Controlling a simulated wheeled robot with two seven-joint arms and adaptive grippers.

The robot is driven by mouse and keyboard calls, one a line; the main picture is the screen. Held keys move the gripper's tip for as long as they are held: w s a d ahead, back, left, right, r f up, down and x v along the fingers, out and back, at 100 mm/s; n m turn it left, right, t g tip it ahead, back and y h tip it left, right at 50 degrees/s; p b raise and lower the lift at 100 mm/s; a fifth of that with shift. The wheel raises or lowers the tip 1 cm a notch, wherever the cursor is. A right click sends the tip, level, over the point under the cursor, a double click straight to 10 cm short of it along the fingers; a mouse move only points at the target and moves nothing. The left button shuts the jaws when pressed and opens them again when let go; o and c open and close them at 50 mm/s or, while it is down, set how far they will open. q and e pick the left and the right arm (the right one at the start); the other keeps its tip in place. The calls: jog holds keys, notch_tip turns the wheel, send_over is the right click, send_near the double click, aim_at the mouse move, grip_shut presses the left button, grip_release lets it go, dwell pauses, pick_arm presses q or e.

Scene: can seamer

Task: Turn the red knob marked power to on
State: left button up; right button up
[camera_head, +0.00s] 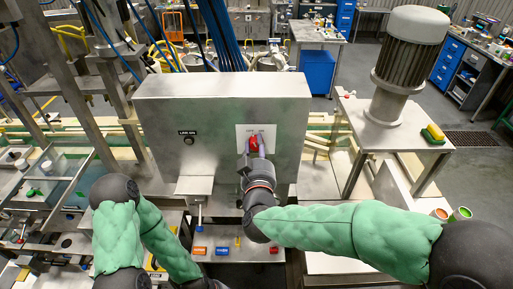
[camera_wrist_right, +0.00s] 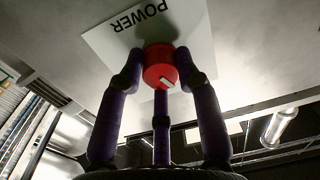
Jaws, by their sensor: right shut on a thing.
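The red knob (camera_wrist_right: 160,68) sits on a white plate (camera_wrist_right: 185,28) marked POWER, which appears upside down in the right wrist view. In the head view the red knob (camera_head: 254,143) is on the white plate (camera_head: 267,131) on the front of a grey metal cabinet (camera_head: 222,105). My right gripper (camera_wrist_right: 160,75) has its purple fingers around the knob, shut on it. It also shows in the head view (camera_head: 255,152), reaching up to the plate. A white mark shows on the knob's face. My left arm is at the lower left; its gripper is hidden or out of frame.
A black button labelled LINE RUN (camera_head: 188,141) is on the cabinet left of the plate. Below is a panel with coloured controls (camera_head: 222,251). A large motor (camera_head: 404,65) stands on a table at the right, with a sponge (camera_head: 433,134).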

jog(key=shift+f, duration=0.1)
jog(key=shift+f+m+b, duration=0.1)
jog(key=shift+m+b, duration=0.7)
jog(key=shift+b, duration=0.2)
jog(key=m+b, duration=0.4)
jog(key=shift+f, duration=0.1)
jog(key=shift+m+b, duration=1.7)
jog(key=shift+m, duration=0.1)
jog(key=o, duration=1.2)
jog(key=shift+r, duration=0.2)
jog(key=shift+c, duration=0.2)
